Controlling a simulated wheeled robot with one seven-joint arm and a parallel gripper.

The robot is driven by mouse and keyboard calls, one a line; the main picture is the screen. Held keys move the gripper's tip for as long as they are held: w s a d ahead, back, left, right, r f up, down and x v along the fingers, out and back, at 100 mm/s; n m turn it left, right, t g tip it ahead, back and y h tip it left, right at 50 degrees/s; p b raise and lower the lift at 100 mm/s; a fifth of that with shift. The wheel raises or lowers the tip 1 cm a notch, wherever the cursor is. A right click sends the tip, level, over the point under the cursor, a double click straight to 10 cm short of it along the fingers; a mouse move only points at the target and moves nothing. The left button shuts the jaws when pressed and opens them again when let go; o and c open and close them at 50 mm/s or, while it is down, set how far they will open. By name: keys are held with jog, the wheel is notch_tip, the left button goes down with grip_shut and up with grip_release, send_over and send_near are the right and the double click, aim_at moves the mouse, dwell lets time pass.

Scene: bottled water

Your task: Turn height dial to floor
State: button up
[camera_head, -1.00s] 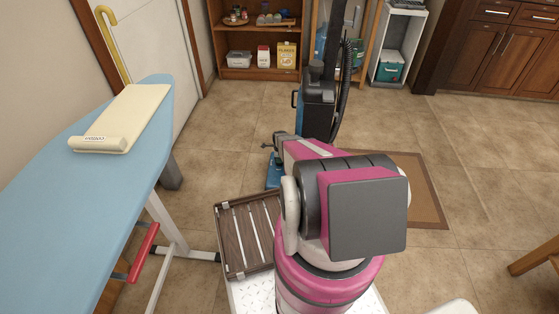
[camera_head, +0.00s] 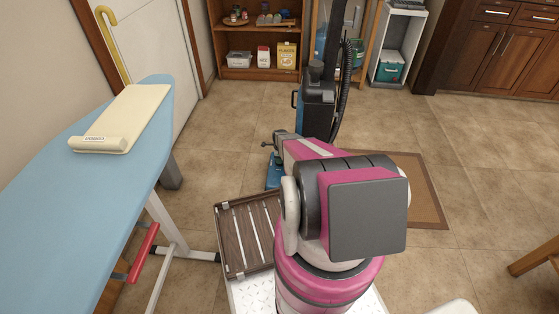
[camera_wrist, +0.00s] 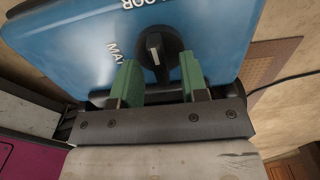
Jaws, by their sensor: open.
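The upright vacuum cleaner (camera_head: 318,100) stands on the floor ahead, with its blue head (camera_head: 273,176) partly hidden by my arm. The wrist view shows the blue housing (camera_wrist: 75,50) close up, with the black height dial (camera_wrist: 156,54) on it. The dial has a pale, roughly upright mark.
An ironing board (camera_head: 60,190) with a rolled cream mat (camera_head: 125,120) stands at the left. A slatted wooden piece (camera_head: 247,232) lies low beside my arm. A brown-edged mat (camera_head: 428,195) lies to the right. Shelves (camera_head: 260,74) stand behind. Floor at right is mostly clear.

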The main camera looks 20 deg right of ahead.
notch_tip(320, 180, up, 10)
dwell(0.4)
jog(key=shift+f, duration=0.1)
